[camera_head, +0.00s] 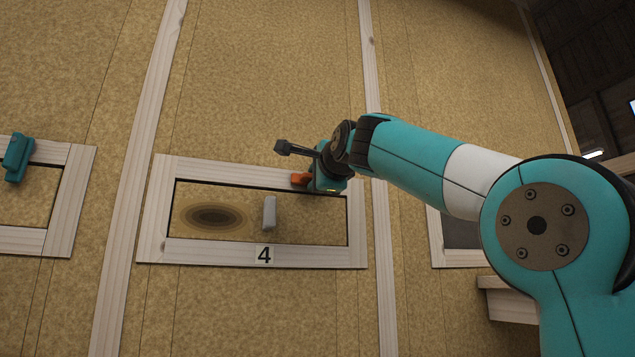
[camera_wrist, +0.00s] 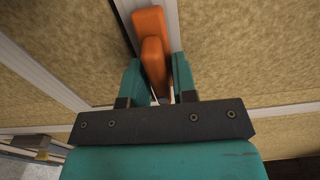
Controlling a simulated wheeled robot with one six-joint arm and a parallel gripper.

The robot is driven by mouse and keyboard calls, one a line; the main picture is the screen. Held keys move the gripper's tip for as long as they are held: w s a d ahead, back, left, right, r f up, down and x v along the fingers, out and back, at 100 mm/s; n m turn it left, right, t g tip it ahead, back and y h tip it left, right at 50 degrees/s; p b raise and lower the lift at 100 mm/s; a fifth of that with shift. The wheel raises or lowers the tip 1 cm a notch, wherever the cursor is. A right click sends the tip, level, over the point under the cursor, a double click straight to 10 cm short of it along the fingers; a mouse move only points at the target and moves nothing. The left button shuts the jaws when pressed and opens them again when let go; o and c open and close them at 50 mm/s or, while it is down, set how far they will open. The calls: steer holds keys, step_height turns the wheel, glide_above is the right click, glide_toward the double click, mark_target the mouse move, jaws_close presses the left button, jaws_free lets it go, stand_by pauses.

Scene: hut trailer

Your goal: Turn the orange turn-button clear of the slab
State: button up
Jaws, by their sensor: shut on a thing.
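The orange turn-button (camera_head: 300,179) sits on the top rail of the pale wooden frame numbered 4. Its right part is hidden behind my gripper (camera_head: 318,182) in the head view. In the wrist view the orange turn-button (camera_wrist: 153,50) stands between the two teal fingers of my gripper (camera_wrist: 157,80), which are shut on it. The slab (camera_head: 215,216) is a tan panel with a dark oval knot, inside the frame (camera_head: 205,252). A grey handle (camera_head: 269,213) stands upright near its middle.
A number 4 label (camera_head: 264,254) is on the frame's bottom rail. Another frame with a teal turn-button (camera_head: 18,157) is at the far left. Pale vertical battens (camera_head: 136,170) cross the wall. A wooden ledge (camera_head: 510,300) is at the lower right.

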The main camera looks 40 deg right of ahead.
steer(key=o, duration=0.7)
steer(key=shift+s, duration=0.1)
steer(key=shift+b+v, duration=2.05)
steer(key=shift+v, duration=6.6)
steer(key=shift+r, duration=0.1)
